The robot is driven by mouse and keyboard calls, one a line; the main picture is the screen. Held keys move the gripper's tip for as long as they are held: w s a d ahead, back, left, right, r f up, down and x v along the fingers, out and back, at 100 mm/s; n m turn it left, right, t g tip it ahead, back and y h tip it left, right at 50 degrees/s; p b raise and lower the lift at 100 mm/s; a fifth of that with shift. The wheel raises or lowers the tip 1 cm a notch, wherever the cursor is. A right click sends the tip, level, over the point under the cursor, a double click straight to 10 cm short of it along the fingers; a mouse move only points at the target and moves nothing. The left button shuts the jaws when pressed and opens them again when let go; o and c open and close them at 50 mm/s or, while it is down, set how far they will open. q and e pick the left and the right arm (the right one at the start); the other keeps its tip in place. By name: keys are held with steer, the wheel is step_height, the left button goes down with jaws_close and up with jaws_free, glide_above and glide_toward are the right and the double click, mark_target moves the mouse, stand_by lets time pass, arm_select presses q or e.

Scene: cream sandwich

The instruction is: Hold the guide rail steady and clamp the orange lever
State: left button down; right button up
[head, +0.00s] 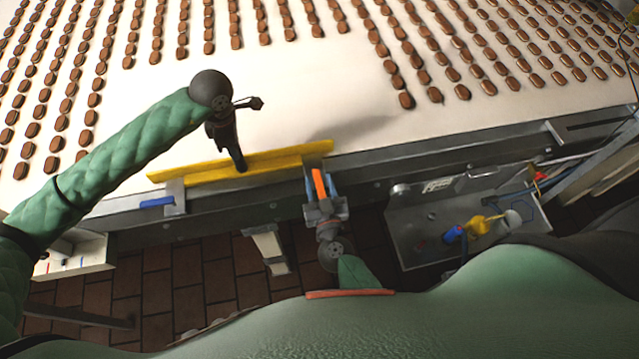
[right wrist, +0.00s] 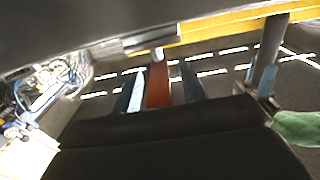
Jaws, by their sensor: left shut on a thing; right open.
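The yellow guide rail (head: 290,160) lies along the near edge of the white conveyor belt in the head view. It also crosses the top right of the right wrist view (right wrist: 225,24). My left gripper (head: 240,167) reaches down from above and is shut on the rail near its middle. The orange lever (head: 318,184) hangs below the rail's right end; it also shows in the right wrist view (right wrist: 158,88). My right gripper (head: 325,197) is open, with one blue finger on each side of the lever. In the right wrist view, gaps show between lever and fingers.
Rows of brown biscuits cover the belt (head: 310,80), which has a bare patch behind the rail. A blue lever (head: 157,202) sits below the rail's left end. A metal tray (head: 425,238) with yellow and blue items stands at the right. The floor below is brown tile.

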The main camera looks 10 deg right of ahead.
steer(key=shift+w, duration=0.1)
jaws_close()
